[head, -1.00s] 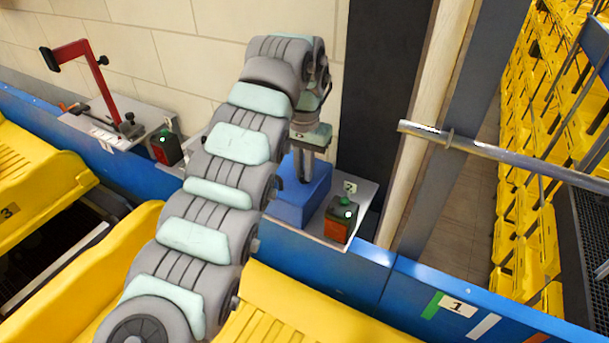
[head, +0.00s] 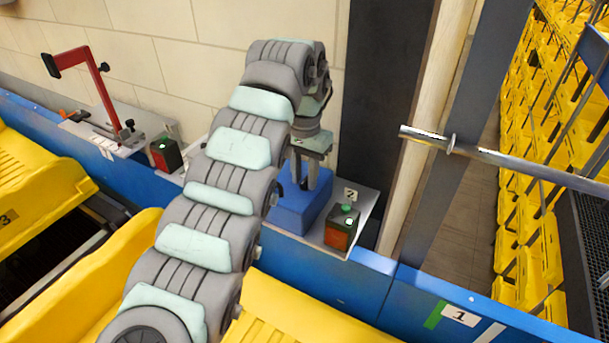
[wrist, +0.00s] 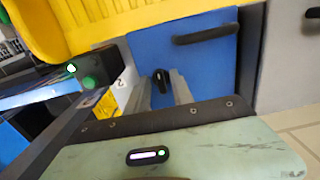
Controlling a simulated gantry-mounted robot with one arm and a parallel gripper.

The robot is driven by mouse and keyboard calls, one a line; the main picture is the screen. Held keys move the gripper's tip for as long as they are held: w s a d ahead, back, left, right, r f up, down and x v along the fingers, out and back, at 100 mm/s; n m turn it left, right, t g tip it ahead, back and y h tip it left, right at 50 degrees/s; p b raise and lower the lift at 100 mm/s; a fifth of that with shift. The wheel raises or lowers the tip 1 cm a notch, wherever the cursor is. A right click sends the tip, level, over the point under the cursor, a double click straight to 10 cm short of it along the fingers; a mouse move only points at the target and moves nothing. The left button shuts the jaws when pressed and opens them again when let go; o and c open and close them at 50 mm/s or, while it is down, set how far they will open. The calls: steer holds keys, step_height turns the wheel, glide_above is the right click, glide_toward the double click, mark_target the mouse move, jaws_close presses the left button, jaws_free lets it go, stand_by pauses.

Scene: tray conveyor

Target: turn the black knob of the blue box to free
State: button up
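The blue box (head: 296,213) stands on a grey shelf in the head view. In the wrist view its blue face (wrist: 205,70) carries a small black knob (wrist: 161,80) and a black bar handle (wrist: 205,35). My gripper (head: 306,186) points down at the box top. In the wrist view my gripper (wrist: 163,80) has its two fingers apart, one on each side of the knob. Blue shows between the fingers, and I cannot tell whether either touches the knob.
A dark switch box (head: 342,227) with a green button stands right of the blue box. Another switch box (head: 165,153) and a red stand (head: 97,82) are to the left. Yellow trays (head: 300,312) run in front. A metal rail (head: 500,155) crosses at right.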

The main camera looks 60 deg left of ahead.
mark_target(304, 180)
steer(key=shift+o, duration=0.3)
steer(key=shift+r, duration=0.45)
step_height(304, 180, up, 10)
steer(key=p, duration=0.8)
